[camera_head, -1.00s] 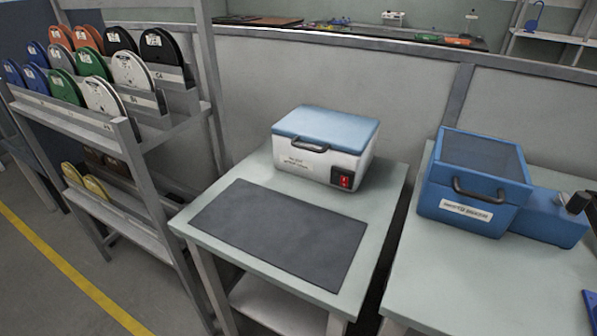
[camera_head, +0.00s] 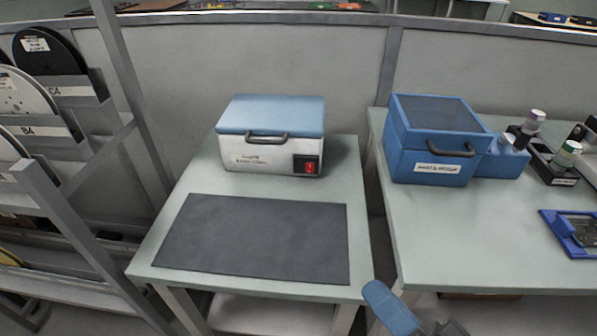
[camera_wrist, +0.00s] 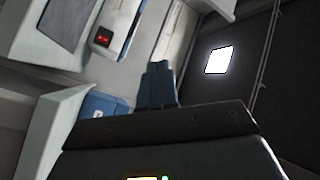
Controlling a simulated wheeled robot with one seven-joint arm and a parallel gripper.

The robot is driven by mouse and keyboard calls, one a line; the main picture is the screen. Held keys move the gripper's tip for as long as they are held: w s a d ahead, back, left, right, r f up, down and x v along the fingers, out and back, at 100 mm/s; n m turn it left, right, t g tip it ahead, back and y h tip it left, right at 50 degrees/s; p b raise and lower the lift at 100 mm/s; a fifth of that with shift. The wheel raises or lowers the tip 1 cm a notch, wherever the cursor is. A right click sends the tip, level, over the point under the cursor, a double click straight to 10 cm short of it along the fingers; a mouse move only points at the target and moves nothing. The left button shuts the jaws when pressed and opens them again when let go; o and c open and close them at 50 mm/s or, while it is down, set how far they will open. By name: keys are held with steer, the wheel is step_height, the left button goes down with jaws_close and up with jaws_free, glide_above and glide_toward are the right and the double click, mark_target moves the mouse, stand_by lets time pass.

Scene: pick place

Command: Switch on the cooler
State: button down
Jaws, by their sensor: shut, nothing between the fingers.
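The cooler (camera_head: 235,152), a white box with a closed blue lid and a dark front handle, stands at the back of the left table. Its red switch (camera_head: 310,167) sits in a black panel at the lower right of its front. The wrist view, which is tilted, shows the red switch (camera_wrist: 103,38) at upper left. My gripper (camera_wrist: 160,66) is shut and empty in the wrist view, apart from the cooler and switch. In the head view, only part of my arm shows at the bottom edge, right of the left table.
A dark mat (camera_head: 255,238) lies flat in front of the cooler. A blue box (camera_head: 430,150) stands on the right table (camera_head: 460,245), with bottles in a black holder (camera_head: 545,160) and a blue-framed device (camera_head: 575,232) farther right. A rack of reels (camera_head: 50,50) stands at left.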

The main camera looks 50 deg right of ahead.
steer(key=w+d+f+m+g+h, duration=0.2)
steer(key=w+m, duration=0.5)
steer(key=m, duration=0.4)
steer(key=w+d+f+m+g+h, duration=0.3)
steer(key=w+m, duration=0.4)
steer(key=m, duration=0.4)
steer(key=w+d+f+m+g+h+b, duration=0.1)
steer(key=w+d+f+m+g+h, duration=0.1)
steer(key=w+m, duration=0.5)
steer(key=shift+d+f+m+g+h, duration=0.15)
steer(key=shift+d+m+g+h, duration=0.35)
steer(key=shift+m, duration=0.65)
steer(key=shift+d+f+m+g+h, duration=0.15)
steer(key=shift+d+m+g+h, duration=0.35)
steer(key=shift+m, duration=0.65)
steer(key=shift+w+d+f+m+y, duration=0.1)
steer(key=shift+w+f+m+y, duration=0.1)
steer(key=shift+w+m+y, duration=0.1)
glide_toward(310, 165)
steer(key=x, duration=0.5)
steer(key=shift+w+d+f+p, duration=0.1)
steer(key=shift+d+f+p, duration=0.05)
steer(key=shift+f+p, duration=0.2)
steer(key=shift+w+d, duration=0.35)
steer(key=shift+d, duration=0.1)
steer(key=shift+r, duration=0.15)
